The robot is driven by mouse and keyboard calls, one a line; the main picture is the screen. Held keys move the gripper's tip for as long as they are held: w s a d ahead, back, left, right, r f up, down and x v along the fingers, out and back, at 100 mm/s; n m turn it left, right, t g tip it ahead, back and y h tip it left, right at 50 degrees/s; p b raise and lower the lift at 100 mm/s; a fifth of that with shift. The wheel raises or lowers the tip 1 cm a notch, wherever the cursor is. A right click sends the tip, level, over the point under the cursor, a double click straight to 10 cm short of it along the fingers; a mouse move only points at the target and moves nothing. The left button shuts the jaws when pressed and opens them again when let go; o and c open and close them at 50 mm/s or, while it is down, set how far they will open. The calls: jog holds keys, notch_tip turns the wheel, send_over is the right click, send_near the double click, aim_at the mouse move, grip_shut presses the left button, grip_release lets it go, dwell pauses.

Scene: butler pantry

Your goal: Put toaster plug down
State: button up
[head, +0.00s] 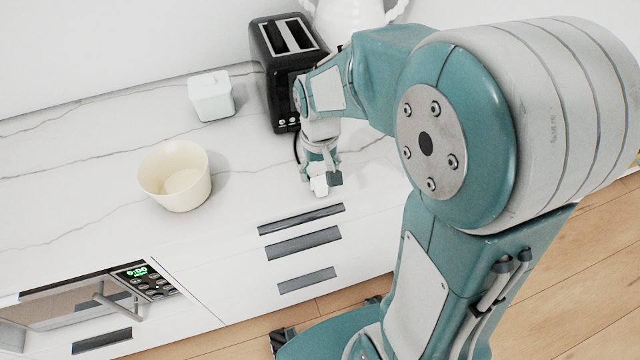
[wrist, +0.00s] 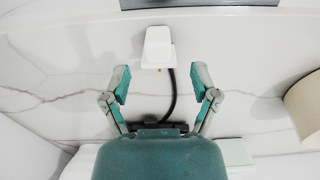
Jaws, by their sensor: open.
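The white toaster plug (head: 319,186) is at the counter's front edge, below my gripper (head: 322,178) in the head view. In the wrist view the plug (wrist: 158,48) lies just past and between the fingertips of my gripper (wrist: 160,82). The fingers are spread, with a gap on both sides of the plug. A black cord runs from the plug back between the fingers. The black toaster (head: 268,75) stands behind my gripper on the counter, partly hidden by my arm. I cannot tell whether the plug rests fully on the counter.
A cream bowl (head: 175,176) stands left of my gripper and shows at the right of the wrist view (wrist: 306,108). A white lidded box (head: 210,96) and a white vase (head: 350,14) stand farther back. Drawers with dark handles (head: 302,243) lie below the edge. The marble counter (head: 90,175) is clear at left.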

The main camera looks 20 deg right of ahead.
aim_at(320, 180)
notch_tip(320, 180, down, 4)
jog(key=shift+r, duration=0.25)
jog(key=c, duration=1)
jog(key=shift+r, duration=0.1)
